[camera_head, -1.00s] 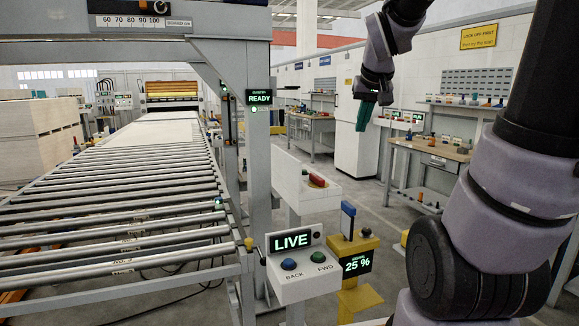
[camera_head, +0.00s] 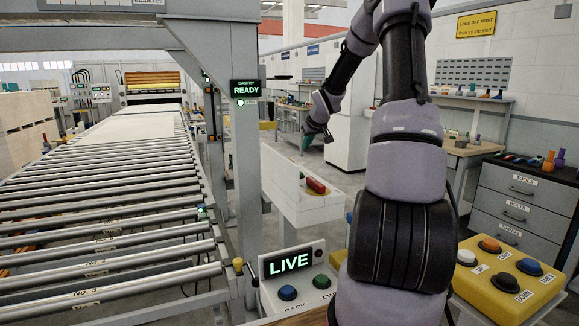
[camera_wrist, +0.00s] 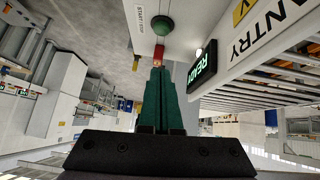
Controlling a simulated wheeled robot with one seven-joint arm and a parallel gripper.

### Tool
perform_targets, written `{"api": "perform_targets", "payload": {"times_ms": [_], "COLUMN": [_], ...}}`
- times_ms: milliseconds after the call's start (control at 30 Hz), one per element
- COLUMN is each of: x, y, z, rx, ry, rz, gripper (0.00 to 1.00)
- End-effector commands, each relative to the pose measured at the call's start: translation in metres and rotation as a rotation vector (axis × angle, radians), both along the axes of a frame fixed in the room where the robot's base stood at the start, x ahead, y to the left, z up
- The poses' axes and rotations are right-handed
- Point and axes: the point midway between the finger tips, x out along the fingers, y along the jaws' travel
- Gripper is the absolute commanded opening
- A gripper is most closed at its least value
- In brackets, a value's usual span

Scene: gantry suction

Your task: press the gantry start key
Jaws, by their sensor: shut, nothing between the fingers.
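In the wrist view a START STOP label (camera_wrist: 141,24) shows on a white face. The fingertips point toward the red bar and the green key; I cannot tell the gap.
The gantry sign (camera_head: 247,88) reads READY. A LIVE console (camera_head: 289,263) stands in front, partly behind my arm. A yellow button box (camera_head: 503,281) and a grey drawer cabinet (camera_head: 520,205) stand at the right. The roller conveyor (camera_head: 100,220) fills the left.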

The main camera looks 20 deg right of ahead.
Motion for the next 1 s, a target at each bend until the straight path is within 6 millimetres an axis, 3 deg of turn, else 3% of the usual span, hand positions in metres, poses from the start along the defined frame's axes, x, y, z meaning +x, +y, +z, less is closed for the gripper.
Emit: {"api": "perform_targets", "payload": {"times_ms": [533, 1000], "x": [0.008, 0.069], "y": [-0.003, -0.005], "z": [-0.008, -0.075], "rx": [0.003, 0.003], "ry": [-0.006, -0.003], "rz": [0.005, 0.006], "gripper": [0.00, 0.00]}}
